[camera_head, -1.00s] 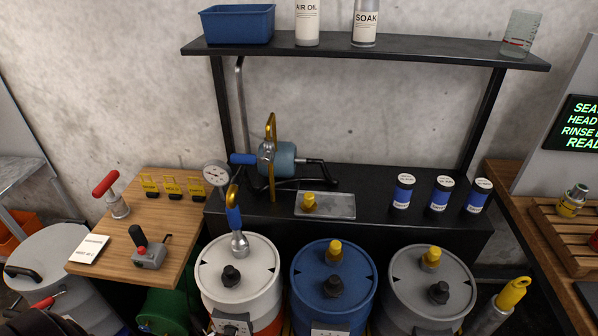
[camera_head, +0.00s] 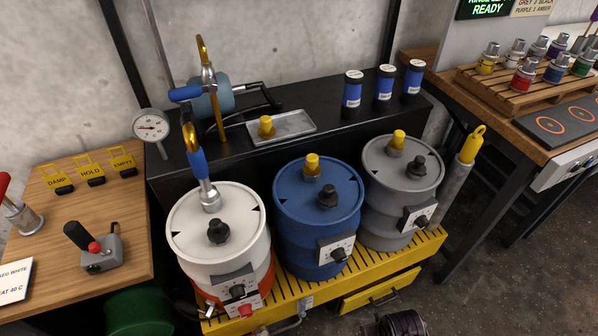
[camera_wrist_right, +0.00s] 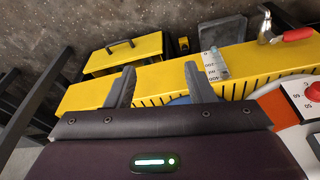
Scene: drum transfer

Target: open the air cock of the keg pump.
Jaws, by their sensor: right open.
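A pump-like unit with a teal body (camera_head: 211,97), a blue grip and a brass hook stands on the black bench behind the drums. A silver fitting with a blue sleeve (camera_head: 198,165) and brass hook stands on the white drum (camera_head: 205,259). I cannot tell which part is the air cock. In the right wrist view, a silver fitting with a red handle (camera_wrist_right: 297,35) lies at the yellow platform's edge. My right gripper (camera_wrist_right: 160,82) is open and empty, its fingers apart over the yellow platform. My left gripper is not in view.
Blue (camera_head: 322,228) and grey (camera_head: 400,205) drums stand beside the white one on the slatted yellow platform (camera_head: 400,258). A pressure gauge (camera_head: 151,127) stands left of the pump. A yellow-handled cylinder (camera_head: 464,165) stands at right. Clear floor lies at lower right.

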